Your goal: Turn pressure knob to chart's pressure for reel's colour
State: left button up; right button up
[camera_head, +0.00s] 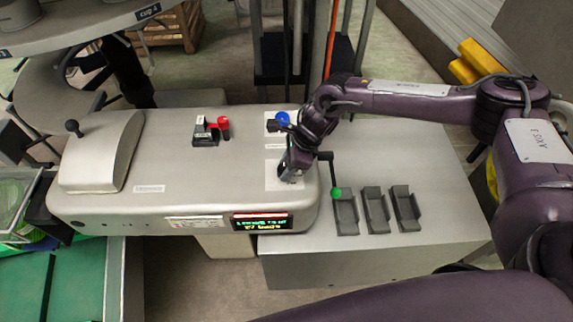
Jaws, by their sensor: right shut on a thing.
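My right gripper (290,167) points down onto a pale square plate (271,182) at the right end of the grey clipper machine (190,190). Its jaws are shut on what seems to be the pressure knob, which they mostly hide. A small display (262,222) on the machine's front edge shows red, green and yellow text, too blurred to read surely. A pale printed label (195,222), possibly the chart, sits left of it; its print is too small to read. A blue round piece (282,118) is behind the gripper; I cannot tell if it is the reel. My left gripper is out of view.
Three dark grey holders (376,210) sit on the side table (430,170). A red-topped part (223,127) and a black-knobbed lever (73,127) are farther left.

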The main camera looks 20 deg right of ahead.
jog(key=shift+m, duration=0.3)
jog(key=shift+f+m+t+b, duration=0.1)
jog(key=shift+m+t+b, duration=0.5)
jog(key=shift+m, duration=0.3)
jog(key=m+h+b, duration=0.1)
jog(key=m, duration=0.1)
jog(key=shift+s+a+m+t, duration=0.1)
jog(key=shift+m+t, duration=0.2)
jog(key=shift+m+t+h, duration=0.3)
jog(key=shift+m, duration=0.9)
jog(key=shift+a+r+m+t+h, duration=0.1)
jog(key=shift+m+t+h, duration=0.1)
jog(key=shift+m, duration=0.35)
jog(key=shift+r+m+t+h, duration=0.1)
jog(key=shift+m+h, duration=0.1)
jog(key=shift+m, duration=0.35)
jog(key=o, duration=1)
jog(key=shift+s, duration=0.1)
